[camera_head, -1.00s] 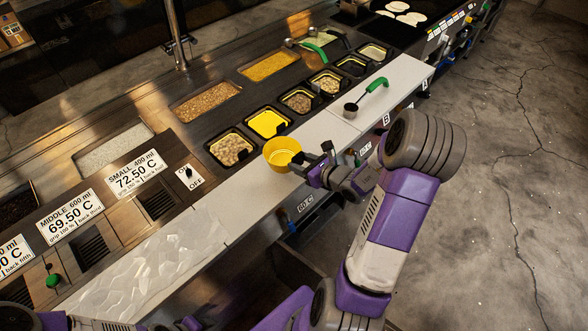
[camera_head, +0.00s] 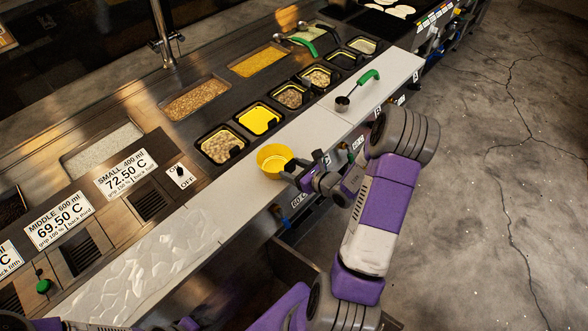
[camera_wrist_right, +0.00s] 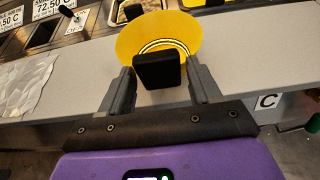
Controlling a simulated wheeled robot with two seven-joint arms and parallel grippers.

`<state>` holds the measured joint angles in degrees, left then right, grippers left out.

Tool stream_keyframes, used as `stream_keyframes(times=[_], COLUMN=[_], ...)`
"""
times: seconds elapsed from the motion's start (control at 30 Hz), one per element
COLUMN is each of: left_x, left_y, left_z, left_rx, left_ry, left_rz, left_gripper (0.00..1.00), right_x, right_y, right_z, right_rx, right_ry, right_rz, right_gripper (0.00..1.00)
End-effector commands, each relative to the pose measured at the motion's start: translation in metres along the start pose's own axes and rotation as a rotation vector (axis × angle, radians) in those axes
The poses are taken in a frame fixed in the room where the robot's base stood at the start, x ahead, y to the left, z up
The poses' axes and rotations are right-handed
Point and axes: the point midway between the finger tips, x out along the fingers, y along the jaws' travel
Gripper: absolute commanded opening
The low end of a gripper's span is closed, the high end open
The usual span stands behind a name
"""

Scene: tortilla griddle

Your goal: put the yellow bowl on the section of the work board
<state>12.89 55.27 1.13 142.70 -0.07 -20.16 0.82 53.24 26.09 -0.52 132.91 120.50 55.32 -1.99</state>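My right gripper (camera_head: 306,172) is at the bowl's near side. In the right wrist view its two fingers (camera_wrist_right: 162,88) stand apart on either side of the handle, with a gap visible at least on the right. A letter C label (camera_wrist_right: 268,101) is on the board's front face. Only fragments of my left arm show at the bottom left edge.
Inset food containers, one with yellow filling (camera_head: 258,118), line the counter behind the board. A green-handled scoop (camera_head: 369,77) lies farther along the board. A textured translucent sheet (camera_head: 150,262) covers the board's near left. The board between bowl and scoop is clear.

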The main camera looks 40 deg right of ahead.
Motion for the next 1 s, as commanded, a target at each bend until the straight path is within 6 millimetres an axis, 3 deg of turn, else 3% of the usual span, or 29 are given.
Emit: stream_keyframes(times=[0.1, 0.47, 1.0], left_x=[0.0, -0.005, -0.006], left_y=[0.0, 0.002, 0.002], left_z=[0.0, 0.0, 0.0], left_rx=[0.0, 0.0, 0.0], left_ry=[0.0, 0.0, 0.0], left_rz=[0.0, 0.0, 0.0], left_gripper=[0.43, 0.43, 0.43], right_x=[0.0, -0.002, -0.105], right_y=[0.0, 0.0, -0.001], right_z=[0.0, 0.005, 0.003], right_rx=[0.0, 0.0, 0.001], right_ry=[0.0, 0.0, 0.0], right_rz=[0.0, 0.0, -0.005], right_gripper=[0.78, 0.78, 0.78])
